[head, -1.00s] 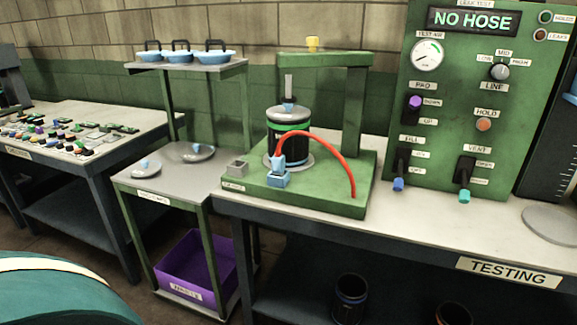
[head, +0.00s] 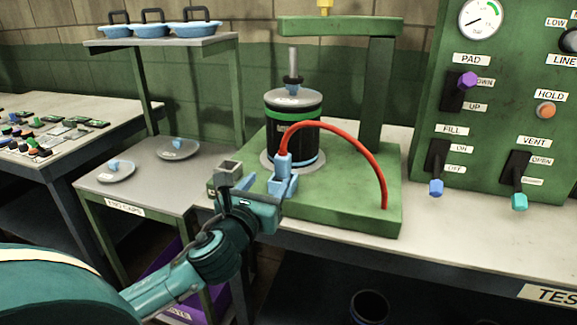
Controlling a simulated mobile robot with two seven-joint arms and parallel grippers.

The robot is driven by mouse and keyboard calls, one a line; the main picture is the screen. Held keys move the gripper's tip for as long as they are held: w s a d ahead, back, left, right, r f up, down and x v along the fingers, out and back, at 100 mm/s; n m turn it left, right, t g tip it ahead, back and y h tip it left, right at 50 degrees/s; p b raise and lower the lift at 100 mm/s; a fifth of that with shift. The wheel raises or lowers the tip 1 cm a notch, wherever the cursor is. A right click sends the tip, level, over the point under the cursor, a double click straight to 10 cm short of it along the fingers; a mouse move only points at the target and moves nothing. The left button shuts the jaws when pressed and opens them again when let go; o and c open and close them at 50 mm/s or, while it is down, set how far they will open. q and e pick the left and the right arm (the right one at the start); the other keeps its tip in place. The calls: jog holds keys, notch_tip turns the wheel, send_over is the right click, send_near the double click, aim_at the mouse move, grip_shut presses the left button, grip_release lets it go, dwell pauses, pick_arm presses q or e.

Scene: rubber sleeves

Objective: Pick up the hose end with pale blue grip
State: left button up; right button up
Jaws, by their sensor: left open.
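My left gripper (head: 262,190) is open, low at the front left of this hose end. I cannot tell whether a finger touches the holder. The hose's other end meets the base at the right. My right gripper is not in view.
The black sleeve (head: 293,133) with a green band stands on the green fixture (head: 345,205), under its overhead arm (head: 340,27). A small grey open box (head: 228,172) sits beside my gripper. The green control panel (head: 500,110) with levers stands at right. A shelf of blue-based pieces (head: 160,43) is at left.

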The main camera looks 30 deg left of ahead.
aim_at(285, 154)
pick_arm(q)
jog(key=x, duration=0.7)
jog(key=shift+r, duration=0.1)
jog(key=x, duration=0.5)
jog(key=shift+w+r+p, duration=0.1)
jog(key=shift+r+p, duration=0.15)
jog(key=shift+p, duration=0.1)
jog(key=c, duration=1.1)
jog(key=shift+r, duration=0.1)
notch_tip(285, 154, up, 10)
jog(key=shift+d+f+p, duration=0.1)
jog(key=shift+p, duration=0.9)
